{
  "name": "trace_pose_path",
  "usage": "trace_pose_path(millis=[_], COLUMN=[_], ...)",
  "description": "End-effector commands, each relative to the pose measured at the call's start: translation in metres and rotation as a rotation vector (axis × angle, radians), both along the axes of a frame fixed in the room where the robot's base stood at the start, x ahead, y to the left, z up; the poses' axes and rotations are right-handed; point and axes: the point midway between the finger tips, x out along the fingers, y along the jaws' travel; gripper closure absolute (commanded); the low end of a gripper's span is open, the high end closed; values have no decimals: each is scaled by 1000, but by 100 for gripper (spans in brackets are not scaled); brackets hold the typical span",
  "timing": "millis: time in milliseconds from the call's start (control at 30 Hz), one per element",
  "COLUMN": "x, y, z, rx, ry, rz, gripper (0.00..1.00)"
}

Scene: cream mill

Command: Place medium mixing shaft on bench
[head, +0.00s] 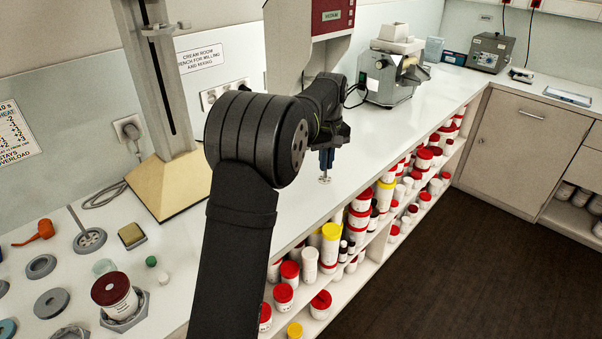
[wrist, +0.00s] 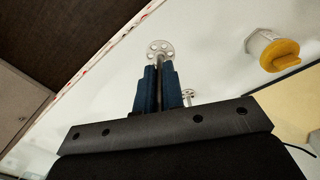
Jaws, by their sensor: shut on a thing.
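My gripper (head: 327,157) is over the white bench, a little back from its front edge, pointing down. In the wrist view its blue fingers (wrist: 160,90) are shut on the mixing shaft. The shaft's pale round disc with holes (wrist: 160,50) shows past the fingertips; it also shows below the gripper in the head view (head: 324,180). The shaft's upper part is hidden by the fingers. I cannot tell whether the disc touches the bench (head: 385,125). A smaller, similar holed disc (wrist: 189,94) shows beside the fingers in the wrist view.
A grey mill (head: 390,75) stands farther back on the bench. A stand with a beige base (head: 170,185) is left of my arm. Shelves of red-lidded jars (head: 360,215) run below the front edge. Another disc-ended shaft (head: 90,240) lies at left.

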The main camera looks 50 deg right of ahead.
Motion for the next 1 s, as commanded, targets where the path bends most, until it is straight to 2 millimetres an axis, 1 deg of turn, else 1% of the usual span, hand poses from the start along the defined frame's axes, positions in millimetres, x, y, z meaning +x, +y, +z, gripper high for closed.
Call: trace_pose_path(millis=[33,100,200,333,400,533,700,800,1000], x=[14,30,49,66,71,72,72,72,72], y=[1,2,3,3,3,3,4,4,3], z=[-9,-18,-30,-40,-42,-49,-74,-83,-83], rx=[3,3,1,0,0,1,3,2,0], ry=[1,1,1,0,0,1,1,1,0], rz=[5,4,3,1,0,0,0,0,0], gripper=[100,100,100,100,100,100,100,100,100])
